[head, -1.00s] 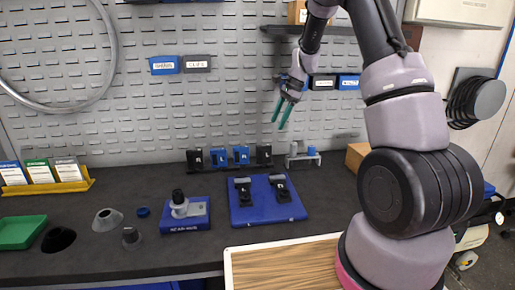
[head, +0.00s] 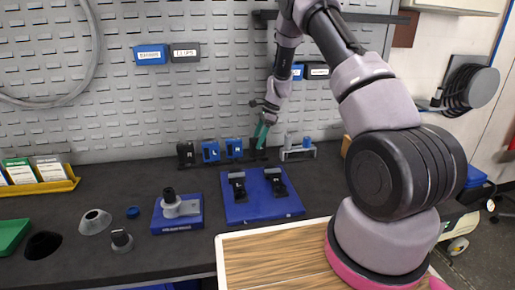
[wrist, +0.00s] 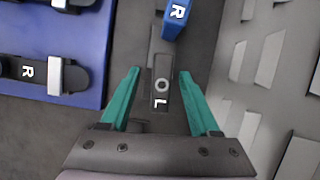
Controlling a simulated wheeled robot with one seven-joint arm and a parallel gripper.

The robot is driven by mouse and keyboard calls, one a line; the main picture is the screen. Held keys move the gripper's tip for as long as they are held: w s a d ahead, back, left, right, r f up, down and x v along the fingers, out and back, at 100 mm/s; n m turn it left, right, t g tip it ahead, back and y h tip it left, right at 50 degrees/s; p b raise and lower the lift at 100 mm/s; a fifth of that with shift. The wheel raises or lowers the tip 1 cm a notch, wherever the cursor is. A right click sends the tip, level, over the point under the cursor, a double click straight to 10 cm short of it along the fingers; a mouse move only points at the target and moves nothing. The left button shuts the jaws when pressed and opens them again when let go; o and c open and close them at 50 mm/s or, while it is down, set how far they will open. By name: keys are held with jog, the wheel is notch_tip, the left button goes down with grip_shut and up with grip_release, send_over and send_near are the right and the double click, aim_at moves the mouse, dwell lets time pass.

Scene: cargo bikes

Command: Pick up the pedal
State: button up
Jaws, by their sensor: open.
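A low rack at the foot of the pegboard holds several upright pedal-like blocks: a black one (head: 185,154) at the left, two blue ones (head: 222,150) in the middle, and a black one (head: 254,144) at the right, partly hidden by my fingers. My gripper (head: 262,134) is open with green fingers pointing down at this right black block. In the wrist view, the black block (wrist: 161,95), marked L, lies between the open fingertips (wrist: 160,74), with gaps on both sides. A blue block (wrist: 177,16) marked R is just beyond it.
A blue board (head: 262,207) with two black crank-like parts lies in front of the rack. A small grey stand (head: 298,153) is close on the right of my gripper. The pegboard (head: 150,100) rises right behind. A blue fixture (head: 178,222) stands to the left.

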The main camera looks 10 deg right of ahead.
aim_at(250, 156)
jog(key=x, duration=0.3)
jog(key=shift+w, duration=0.1)
grip_shut()
